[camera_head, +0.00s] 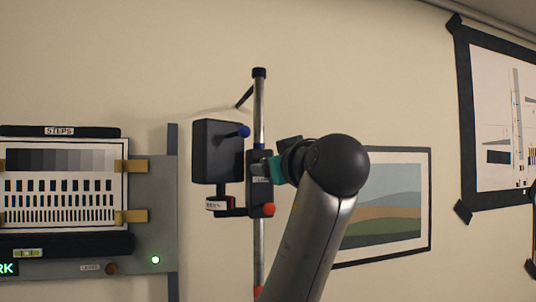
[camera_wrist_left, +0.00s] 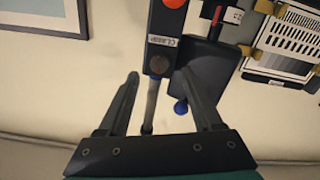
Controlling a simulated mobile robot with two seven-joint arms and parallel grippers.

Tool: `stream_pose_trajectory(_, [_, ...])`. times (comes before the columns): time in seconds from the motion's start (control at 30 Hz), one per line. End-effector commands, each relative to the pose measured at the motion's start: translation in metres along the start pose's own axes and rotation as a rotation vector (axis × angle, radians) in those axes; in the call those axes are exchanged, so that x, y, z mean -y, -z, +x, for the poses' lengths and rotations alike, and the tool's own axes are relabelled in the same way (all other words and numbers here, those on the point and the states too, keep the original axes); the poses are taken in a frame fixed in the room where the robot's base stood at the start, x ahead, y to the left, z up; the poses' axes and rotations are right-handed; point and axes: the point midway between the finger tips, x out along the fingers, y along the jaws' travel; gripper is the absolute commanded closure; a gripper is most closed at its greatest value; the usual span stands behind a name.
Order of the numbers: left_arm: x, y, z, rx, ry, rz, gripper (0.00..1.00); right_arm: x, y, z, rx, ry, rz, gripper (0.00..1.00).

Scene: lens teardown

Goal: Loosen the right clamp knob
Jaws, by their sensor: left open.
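The clamp (camera_head: 259,168) is a dark block with a white label on an upright metal pole (camera_head: 259,110). It also shows in the left wrist view (camera_wrist_left: 161,25), upside down. A dark round knob (camera_wrist_left: 158,65) sits on its face beside the label. An orange-red knob (camera_head: 268,210) is lower on the clamp. I cannot tell which one is the right clamp knob. My left gripper (camera_wrist_left: 160,73) is open and empty. The dark knob and pole appear between its fingers; contact is not visible. In the head view the wrist hides the fingers. My right gripper is not in view.
A black box (camera_head: 216,150) with a blue knob (camera_head: 244,131) is mounted left of the pole. A panel with a test chart (camera_head: 62,190) stands further left. A framed landscape (camera_head: 385,205) hangs behind my arm, and another chart (camera_head: 497,120) hangs at the right.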

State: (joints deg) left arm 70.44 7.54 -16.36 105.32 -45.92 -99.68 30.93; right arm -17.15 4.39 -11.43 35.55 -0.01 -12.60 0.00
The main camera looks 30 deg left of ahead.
Motion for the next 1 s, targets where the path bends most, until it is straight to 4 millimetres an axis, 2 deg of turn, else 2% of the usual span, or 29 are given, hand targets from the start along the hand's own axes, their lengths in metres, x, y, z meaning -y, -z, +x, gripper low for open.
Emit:
stream_pose_trajectory(0.1, [0.000, 0.002, 0.020, 0.002, 0.003, 0.003, 0.33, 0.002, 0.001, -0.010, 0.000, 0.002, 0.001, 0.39])
stream_pose_trajectory(0.23, [0.000, 0.001, 0.033, 0.001, 0.001, 0.001, 0.33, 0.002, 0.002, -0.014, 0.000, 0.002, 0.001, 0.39])
stream_pose_trajectory(0.6, [0.000, -0.001, 0.038, 0.001, -0.001, 0.000, 0.33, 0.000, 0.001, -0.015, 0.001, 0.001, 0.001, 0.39])
stream_pose_trajectory(1.0, [0.000, -0.001, 0.038, 0.001, -0.001, 0.000, 0.77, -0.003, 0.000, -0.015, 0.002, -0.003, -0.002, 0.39])
